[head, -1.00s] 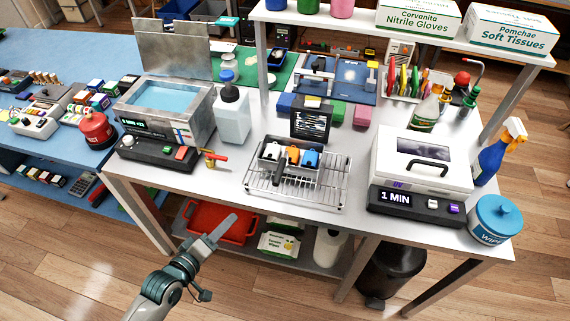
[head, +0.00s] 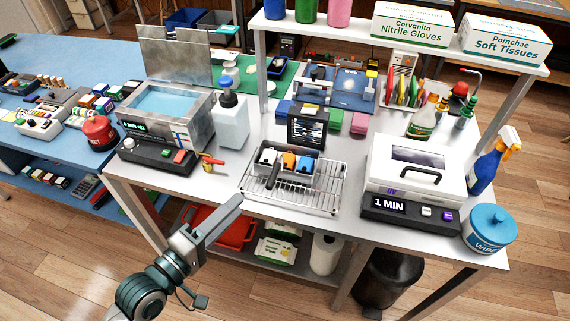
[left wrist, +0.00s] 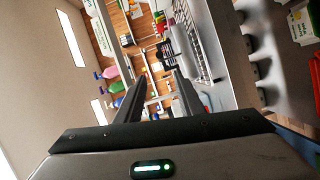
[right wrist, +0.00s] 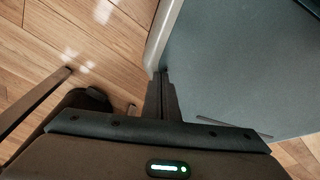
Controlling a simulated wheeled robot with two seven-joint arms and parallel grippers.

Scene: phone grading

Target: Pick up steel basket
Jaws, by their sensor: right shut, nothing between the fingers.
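The steel basket (head: 297,169) sits on a wire rack (head: 322,198) on the white table in the head view. It holds small white, orange and blue items, and its black handle (head: 273,177) points toward the front edge. My left gripper (head: 236,202) is in front of the table, left of and nearer than the basket, not touching it. Its two fingers stand apart with nothing between them in the left wrist view (left wrist: 158,80). My right gripper (right wrist: 161,78) is shut and empty in the right wrist view, and is not in the head view.
A blue-water bath (head: 166,102) stands left of the basket, with a white bottle (head: 232,124) between. A black screen (head: 309,128) stands right behind the basket. A white UV box (head: 415,165) is at the right. A shelf post (head: 263,65) rises behind.

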